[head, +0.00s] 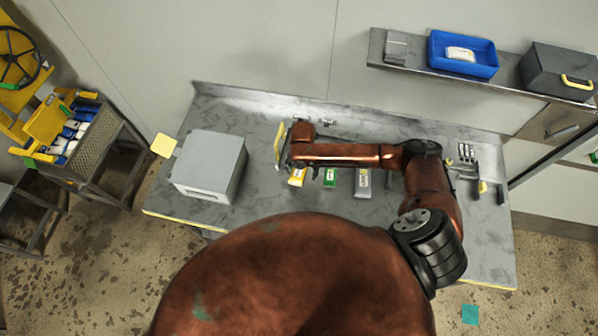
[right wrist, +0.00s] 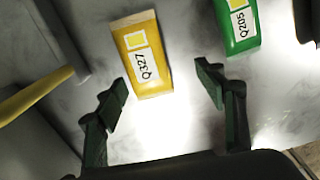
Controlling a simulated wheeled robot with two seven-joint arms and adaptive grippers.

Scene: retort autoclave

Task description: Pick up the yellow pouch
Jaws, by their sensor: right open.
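The yellow pouch (right wrist: 152,85) lies flat on the bench, with a white label reading Q327. In the head view its lower end (head: 297,178) shows below my right arm, which hides the rest. My right gripper (right wrist: 164,82) is open and empty. In the right wrist view its two dark fingers stand apart, one on each side of the pouch's lower part, with gaps to it. I cannot tell the height of the fingertips above the bench. My left gripper is in neither view.
A green pouch (right wrist: 237,25) lies right of the yellow one, and a pale pouch (head: 363,182) lies further right. A grey box (head: 210,165) stands to the left. A shelf holds a blue tray (head: 463,68) and a dark case (head: 560,68). The bench front is mostly clear.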

